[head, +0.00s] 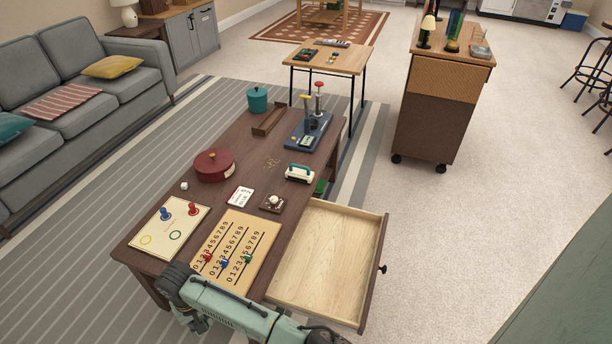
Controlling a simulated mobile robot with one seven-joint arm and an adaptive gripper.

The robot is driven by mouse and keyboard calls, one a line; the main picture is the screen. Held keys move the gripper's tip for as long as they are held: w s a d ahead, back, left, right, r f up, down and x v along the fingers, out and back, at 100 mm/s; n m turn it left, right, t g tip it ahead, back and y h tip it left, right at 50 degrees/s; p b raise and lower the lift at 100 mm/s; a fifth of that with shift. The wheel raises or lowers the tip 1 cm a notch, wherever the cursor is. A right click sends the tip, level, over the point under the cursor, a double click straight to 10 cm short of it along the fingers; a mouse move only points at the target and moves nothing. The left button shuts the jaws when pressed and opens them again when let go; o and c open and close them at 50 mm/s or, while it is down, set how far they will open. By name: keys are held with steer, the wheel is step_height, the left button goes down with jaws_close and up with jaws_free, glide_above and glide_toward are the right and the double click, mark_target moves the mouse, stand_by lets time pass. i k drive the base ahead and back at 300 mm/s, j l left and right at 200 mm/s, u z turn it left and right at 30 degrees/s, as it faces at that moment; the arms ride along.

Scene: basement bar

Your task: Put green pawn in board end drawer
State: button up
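A cream game board (170,250) lies at the near left end of the dark wooden table. A blue pawn (165,214) and a red pawn (193,209) stand on it. Its green ring (175,235) and yellow ring (146,240) are empty. I see no clear green pawn on this board. A small green piece (248,260) sits on the number board (262,236); I cannot tell whether it is a pawn. The drawer (330,262) at the table's near right is pulled open and looks empty.
A round red box (214,165), a white card (240,195), a teal-handled item (300,173) and a blue stand (309,130) are on the table. A green thing (320,187) shows at its right edge. A wheeled cabinet (440,95) stands right; carpet between is clear.

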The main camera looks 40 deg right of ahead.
mark_target(349, 263)
steer(key=k+l+z, duration=0.2)
steer(key=z, duration=0.15)
steer(key=k+l+z, duration=0.1)
steer(key=l+z, duration=0.3)
